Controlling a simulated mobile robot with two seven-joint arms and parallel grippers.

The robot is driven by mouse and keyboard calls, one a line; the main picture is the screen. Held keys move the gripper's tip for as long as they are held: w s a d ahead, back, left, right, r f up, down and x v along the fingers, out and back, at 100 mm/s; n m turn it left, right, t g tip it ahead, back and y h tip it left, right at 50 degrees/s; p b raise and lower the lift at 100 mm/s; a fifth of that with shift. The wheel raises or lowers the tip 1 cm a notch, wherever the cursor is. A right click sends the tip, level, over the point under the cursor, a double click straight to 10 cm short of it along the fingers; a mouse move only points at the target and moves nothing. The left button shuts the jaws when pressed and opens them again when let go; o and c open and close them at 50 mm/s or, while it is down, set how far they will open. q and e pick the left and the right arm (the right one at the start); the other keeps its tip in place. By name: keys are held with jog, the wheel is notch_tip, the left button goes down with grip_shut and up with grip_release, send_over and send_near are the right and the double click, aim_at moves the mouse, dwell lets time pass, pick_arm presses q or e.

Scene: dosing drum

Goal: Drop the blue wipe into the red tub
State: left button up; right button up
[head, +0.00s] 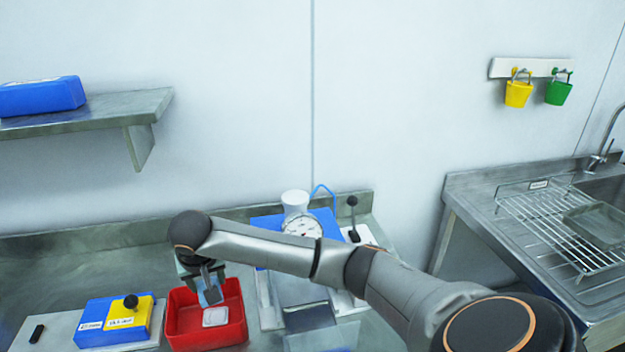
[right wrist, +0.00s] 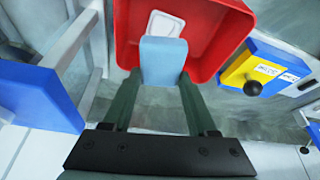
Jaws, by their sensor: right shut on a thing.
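The red tub (head: 178,325) stands on the steel bench in the head view. My right gripper (head: 206,284) points down over the tub and is shut on the light blue wipe (head: 212,295). The right wrist view shows the wipe (right wrist: 163,64) between the two fingertips (right wrist: 162,85), in front of the tub's opening (right wrist: 205,28). I cannot tell exactly how far the wipe is above the tub floor. A small whitish square piece (head: 215,316) lies in the tub. My left gripper is not in view.
Left of the tub, a blue and yellow block with a black knob (head: 131,302) sits on a plate. Right and behind are a gauge (head: 302,226) and a black-knobbed lever (head: 352,203). A shelf (head: 90,112) overhangs the left; a sink with a rack (head: 550,225) is at right.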

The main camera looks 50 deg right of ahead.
jog(key=shift+f, duration=1.25)
jog(key=o, duration=1.3)
jog(key=shift+c, duration=0.2)
jog(key=shift+r, duration=0.1)
jog(key=v, duration=1.2)
jog(key=shift+r, duration=0.2)
jog(key=shift+s, duration=0.1)
